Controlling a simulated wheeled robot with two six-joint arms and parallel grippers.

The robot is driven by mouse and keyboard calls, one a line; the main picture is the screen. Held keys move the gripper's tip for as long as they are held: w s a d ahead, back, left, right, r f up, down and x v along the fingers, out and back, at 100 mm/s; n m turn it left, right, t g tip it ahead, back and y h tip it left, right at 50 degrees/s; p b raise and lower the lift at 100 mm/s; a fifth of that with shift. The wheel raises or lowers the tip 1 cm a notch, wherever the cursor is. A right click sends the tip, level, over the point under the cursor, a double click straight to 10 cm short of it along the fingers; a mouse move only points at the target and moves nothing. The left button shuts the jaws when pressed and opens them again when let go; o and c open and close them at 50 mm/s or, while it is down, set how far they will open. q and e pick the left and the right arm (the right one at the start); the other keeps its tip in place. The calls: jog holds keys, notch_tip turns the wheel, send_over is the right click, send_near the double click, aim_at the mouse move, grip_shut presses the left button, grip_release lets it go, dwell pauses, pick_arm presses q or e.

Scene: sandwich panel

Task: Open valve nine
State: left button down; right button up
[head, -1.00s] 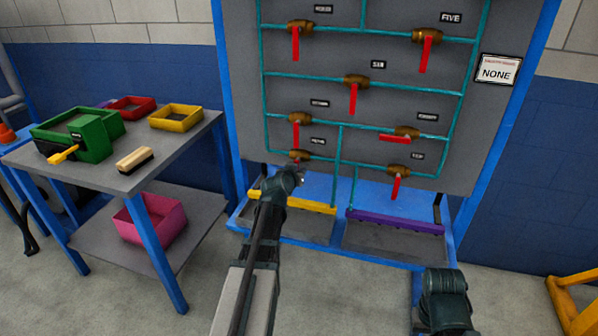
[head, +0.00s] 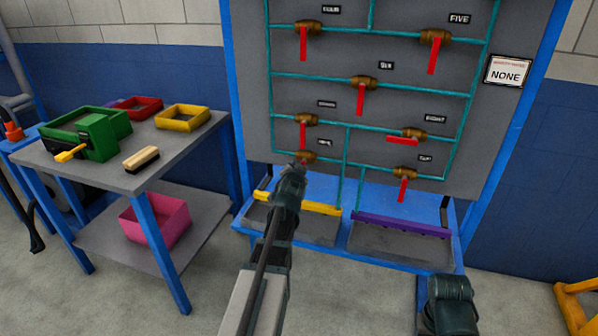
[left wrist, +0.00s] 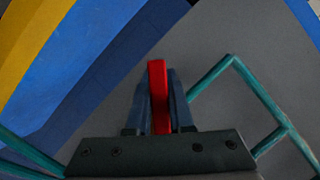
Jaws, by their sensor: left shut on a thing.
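Valve nine (head: 305,155) is a brass valve at the lower left of the grey pipe panel, beside the label NINE (head: 323,143). Its red handle (left wrist: 157,82) stands upright between my fingers in the left wrist view. My left gripper (head: 301,168) is shut on this handle, just below the valve body. In the head view the gripper hides most of the handle, so its angle is hard to tell there. My right gripper is not in view; only a dark part of my right arm shows at the bottom right.
Valve eight's red handle (head: 403,139) lies level; the other visible handles hang down. A yellow-edged tray (head: 322,208) and a purple-edged tray (head: 405,226) sit below the panel. A grey table (head: 110,165) with bins stands at left.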

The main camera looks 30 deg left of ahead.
pick_arm(q)
jog(key=m+y, duration=0.1)
jog(key=r+m+b, duration=0.1)
jog(key=a+m+y, duration=0.1)
jog(key=m, duration=0.1)
jog(key=shift+s+a+r+t+y, duration=0.1)
jog(key=shift+s+r+t+y, duration=0.1)
jog(key=shift+r+t+y, duration=0.1)
jog(key=shift+s+a+r+m+t+y+b, duration=0.1)
jog(key=shift+r+m+t+y+b, duration=0.3)
jog(key=shift+m, duration=0.55)
jog(key=shift+a+r+m+t+y+b, duration=0.15)
jog(key=shift+r+m+b, duration=0.3)
jog(key=shift+m, duration=0.5)
jog(key=shift+r, duration=0.2)
jog(key=c, duration=0.8)
grip_release()
jog(key=shift+d, duration=0.15)
